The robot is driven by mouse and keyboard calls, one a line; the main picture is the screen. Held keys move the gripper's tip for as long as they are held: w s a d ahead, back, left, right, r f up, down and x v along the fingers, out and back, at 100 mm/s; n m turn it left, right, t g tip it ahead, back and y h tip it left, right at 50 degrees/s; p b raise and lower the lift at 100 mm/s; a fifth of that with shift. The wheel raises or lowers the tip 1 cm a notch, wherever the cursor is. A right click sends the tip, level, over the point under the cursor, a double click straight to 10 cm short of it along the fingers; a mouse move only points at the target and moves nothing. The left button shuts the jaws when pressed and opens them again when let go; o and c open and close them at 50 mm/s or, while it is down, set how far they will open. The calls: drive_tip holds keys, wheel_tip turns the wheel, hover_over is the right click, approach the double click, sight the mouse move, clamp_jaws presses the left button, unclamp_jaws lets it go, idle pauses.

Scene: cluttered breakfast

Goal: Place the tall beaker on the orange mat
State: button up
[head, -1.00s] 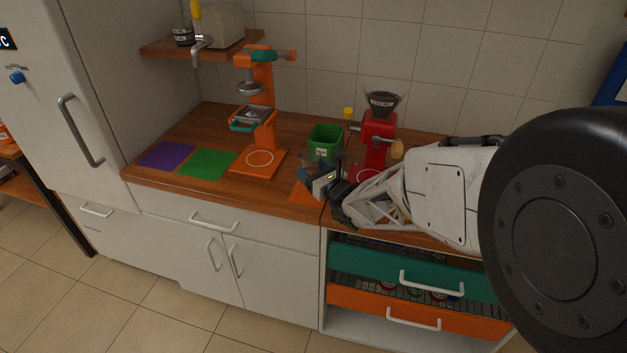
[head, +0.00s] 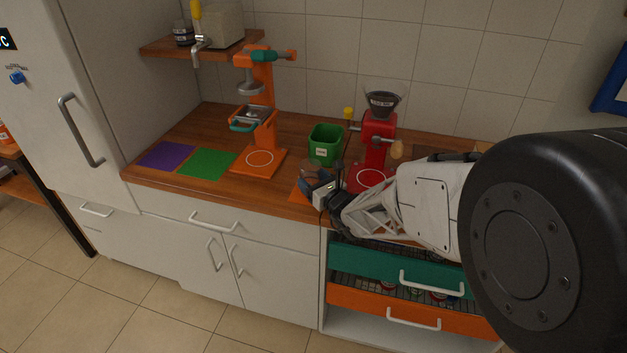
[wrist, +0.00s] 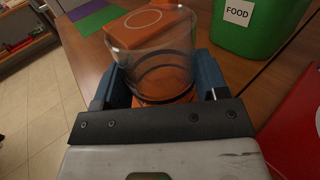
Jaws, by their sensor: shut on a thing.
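The tall beaker (wrist: 150,42) is clear and see-through, with dark bands near its lower end. My gripper (wrist: 160,82) is shut on it, one blue finger on each side. In the head view my gripper (head: 317,181) is at the counter's front edge, and the beaker (head: 309,169) shows only faintly. The orange mat (head: 296,192) lies there, mostly hidden by my gripper and the beaker. Orange shows through and below the beaker in the wrist view. I cannot tell whether the beaker touches the mat.
A green bin (head: 325,145) labelled FOOD stands just behind my gripper. A red grinder (head: 376,140) is close on the right. An orange coffee machine (head: 262,120) stands to the left. Green (head: 207,164) and purple (head: 166,155) mats lie farther left.

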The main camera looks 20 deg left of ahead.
drive_tip(key=o, duration=1.2)
drive_tip(key=shift+r, duration=0.1)
drive_tip(key=v, duration=1.2)
drive_tip(key=shift+r, duration=0.1)
